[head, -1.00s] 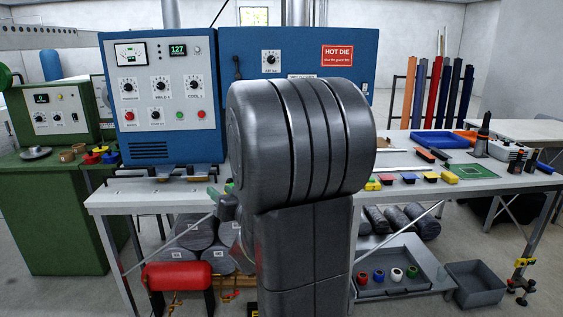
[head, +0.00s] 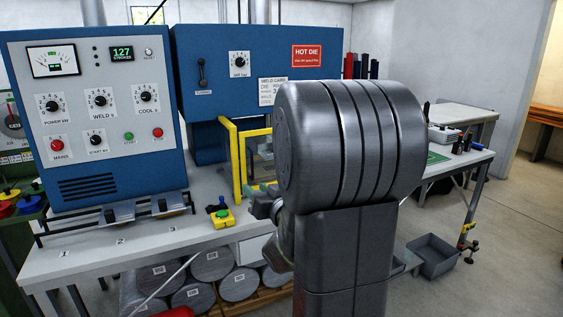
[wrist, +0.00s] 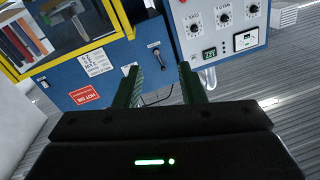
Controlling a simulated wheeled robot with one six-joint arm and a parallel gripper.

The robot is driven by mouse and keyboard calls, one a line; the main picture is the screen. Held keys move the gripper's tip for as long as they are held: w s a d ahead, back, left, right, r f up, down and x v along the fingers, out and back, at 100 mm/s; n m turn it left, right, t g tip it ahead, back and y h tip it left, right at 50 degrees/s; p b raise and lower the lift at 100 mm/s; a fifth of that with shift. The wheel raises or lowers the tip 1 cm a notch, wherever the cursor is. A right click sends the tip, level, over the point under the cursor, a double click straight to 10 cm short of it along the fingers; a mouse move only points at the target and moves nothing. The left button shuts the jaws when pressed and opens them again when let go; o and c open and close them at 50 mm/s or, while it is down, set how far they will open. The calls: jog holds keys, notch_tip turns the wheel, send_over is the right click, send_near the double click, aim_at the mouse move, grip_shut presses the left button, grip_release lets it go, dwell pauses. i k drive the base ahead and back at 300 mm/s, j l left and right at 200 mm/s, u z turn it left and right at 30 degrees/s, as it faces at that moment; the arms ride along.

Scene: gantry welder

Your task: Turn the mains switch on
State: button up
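The mains switch (head: 57,145) is a small red round control marked MAINS, at the lower left of the control panel's white face (head: 78,112) in the head view. Its on or off position cannot be told. The panel's display (head: 122,54) is lit and reads 127. My gripper (wrist: 158,67) shows in the wrist view with two green fingers apart and nothing between them. In the head view it is mostly hidden by my arm, right of the panel and well away from the switch. The wrist view shows part of the panel upside down, without the switch.
A blue cabinet (head: 268,75) with a lever (head: 202,74) stands right of the panel. A yellow frame (head: 236,160) and a yellow button box (head: 222,218) are on the grey bench (head: 100,262), close to my arm. Green equipment is at the left edge. Floor is free at the right.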

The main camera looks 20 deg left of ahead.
aim_at(57, 145)
jog(key=j, duration=0.7)
jog(key=k+j+z, duration=0.1)
jog(key=j, duration=1.3)
jog(key=k+j, duration=0.15)
jog(key=j, duration=0.6)
jog(key=j+z, duration=0.1)
jog(key=j, duration=0.6)
jog(key=k+j, duration=0.15)
jog(key=j, duration=0.55)
jog(key=z, duration=0.05)
